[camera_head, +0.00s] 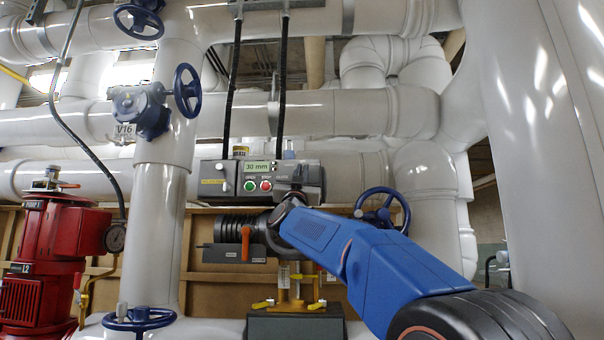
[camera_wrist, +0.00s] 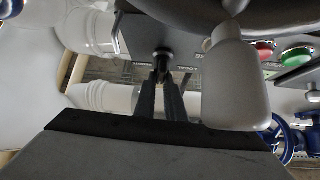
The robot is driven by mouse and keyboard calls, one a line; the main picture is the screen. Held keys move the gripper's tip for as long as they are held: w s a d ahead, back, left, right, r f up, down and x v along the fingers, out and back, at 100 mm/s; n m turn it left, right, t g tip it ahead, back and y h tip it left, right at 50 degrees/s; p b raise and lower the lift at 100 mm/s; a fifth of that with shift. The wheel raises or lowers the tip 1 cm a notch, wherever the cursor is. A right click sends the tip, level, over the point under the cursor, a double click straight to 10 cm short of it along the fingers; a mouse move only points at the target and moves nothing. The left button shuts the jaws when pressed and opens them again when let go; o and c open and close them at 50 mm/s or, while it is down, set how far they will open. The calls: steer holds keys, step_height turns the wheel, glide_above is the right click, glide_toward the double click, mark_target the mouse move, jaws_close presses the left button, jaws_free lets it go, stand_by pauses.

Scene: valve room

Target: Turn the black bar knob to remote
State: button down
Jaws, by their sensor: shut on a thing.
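The grey actuator control box (camera_head: 215,170) hangs on the pipework in the middle of the head view. It has a lit green display (camera_head: 257,168) reading 30 mm, a green button (camera_head: 250,186) and a red button (camera_head: 266,186). My gripper (camera_head: 293,197) is at the right part of its front and hides the knob there. In the wrist view the two dark fingers of my gripper (camera_wrist: 162,78) are close together, shut on the black bar knob (camera_wrist: 162,54) on the dark panel. Most of the knob is hidden between the fingers. Its pointer and position marks cannot be read.
A pale rounded grip-like piece (camera_wrist: 235,85) stands close beside my fingers in the wrist view. An orange lever (camera_head: 246,243) and black ribbed cylinder (camera_head: 232,228) sit below the box. A blue handwheel (camera_head: 382,212) is to the right, a red pump (camera_head: 50,255) far left.

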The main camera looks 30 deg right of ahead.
steer(key=m+g+h, duration=0.1)
steer(key=m+g, duration=0.2)
steer(key=m, duration=0.1)
steer(key=m+g+h, duration=0.2)
steer(key=m+g, duration=0.1)
steer(key=m, duration=0.1)
steer(key=m+g+h, duration=0.2)
steer(key=m+g, duration=0.1)
steer(key=m, duration=0.1)
steer(key=shift+g, duration=0.3)
steer(key=shift+m+g, duration=0.3)
steer(key=shift+m, duration=0.2)
steer(key=c, duration=1.8)
jaws_free()
steer(key=shift+c, duration=0.2)
steer(key=v, duration=1.7)
steer(key=shift+a+f, duration=0.15)
steer(key=shift+f, duration=0.05)
